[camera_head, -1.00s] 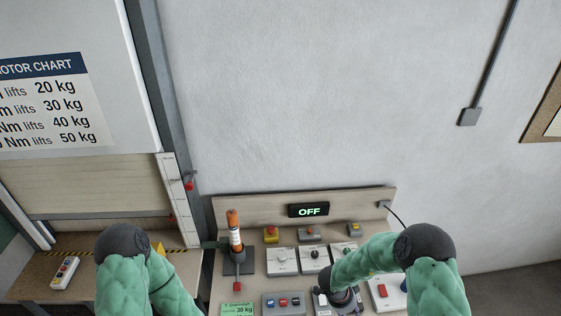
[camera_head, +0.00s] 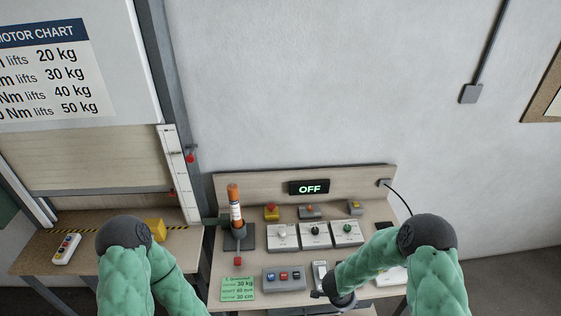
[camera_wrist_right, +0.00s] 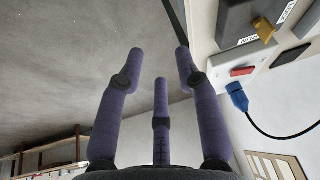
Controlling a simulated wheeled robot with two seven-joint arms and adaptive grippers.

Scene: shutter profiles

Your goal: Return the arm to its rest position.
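My right arm (camera_head: 375,264) reaches from the lower right in the head view and bends left over the front of the control bench. Its dark wrist (camera_head: 342,297) is at the bench's front edge; the fingers are mostly hidden there. In the right wrist view my right gripper (camera_wrist_right: 159,65) has its three purple fingers spread, with nothing between them. My left arm (camera_head: 125,270) shows at the lower left with its elbow and part of the forearm; its gripper is out of view.
The bench (camera_head: 215,265) holds several switch boxes, an orange-topped cylinder (camera_head: 235,205) and a display reading OFF (camera_head: 309,187). A white box with a red switch (camera_wrist_right: 242,71) and a blue plug (camera_wrist_right: 237,96) are right of the fingers in the wrist view. A remote (camera_head: 67,249) lies left.

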